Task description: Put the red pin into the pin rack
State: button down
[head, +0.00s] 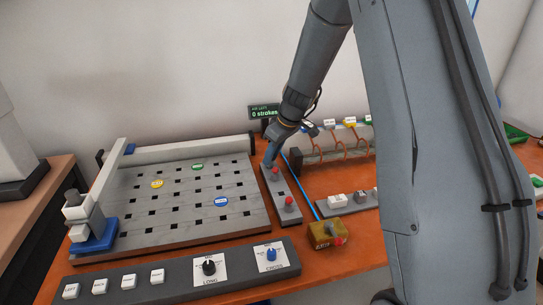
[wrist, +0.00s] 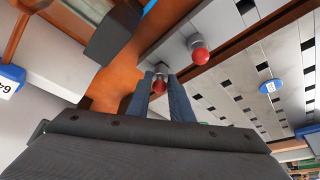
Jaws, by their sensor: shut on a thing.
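My gripper (wrist: 160,86) is shut on a red pin (wrist: 159,87) with a round head, seen between the blue fingers in the wrist view. In the head view my gripper (head: 269,163) is at the far end of a narrow grey strip, likely the pin rack (head: 281,187). The held pin is over or at that end; the fingers hide how deep it sits. A second red pin (head: 289,201) stands upright at the near end of the strip, and it also shows in the wrist view (wrist: 200,55).
A grey slotted board (head: 180,222) with coloured round tags lies left of the strip. A yellow box (head: 322,232) with a red knob stands at the right front. A control panel (head: 185,278) runs along the front.

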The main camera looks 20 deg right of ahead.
jog(key=shift+f+b, duration=0.45)
jog(key=shift+b, duration=0.15)
dwell(0.3)
jog(key=c, duration=1.5)
grip_release()
jog(key=shift+b+v, duration=0.7)
jog(key=shift+v, duration=3.2)
jog(key=s+f+m, duration=0.1)
jog(key=s, duration=0.4)
jog(key=s+a+m+g+h, duration=0.1)
jog(key=s, duration=0.4)
jog(key=s+a+f+m, duration=0.1)
jog(key=s, duration=0.4)
jog(key=shift+a+f+m+g, duration=0.15)
jog(key=shift+f+m+g, duration=0.15)
jog(key=shift+g, duration=0.1)
jog(key=s+f+m, duration=0.1)
jog(key=s, duration=0.4)
jog(key=s+f+m+h, duration=0.1)
jog(key=s, duration=0.4)
jog(key=s+f+m+g, duration=0.1)
jog(key=s, duration=0.4)
jog(key=shift+s+m+h, duration=0.15)
jog(key=shift+m+h, duration=0.25)
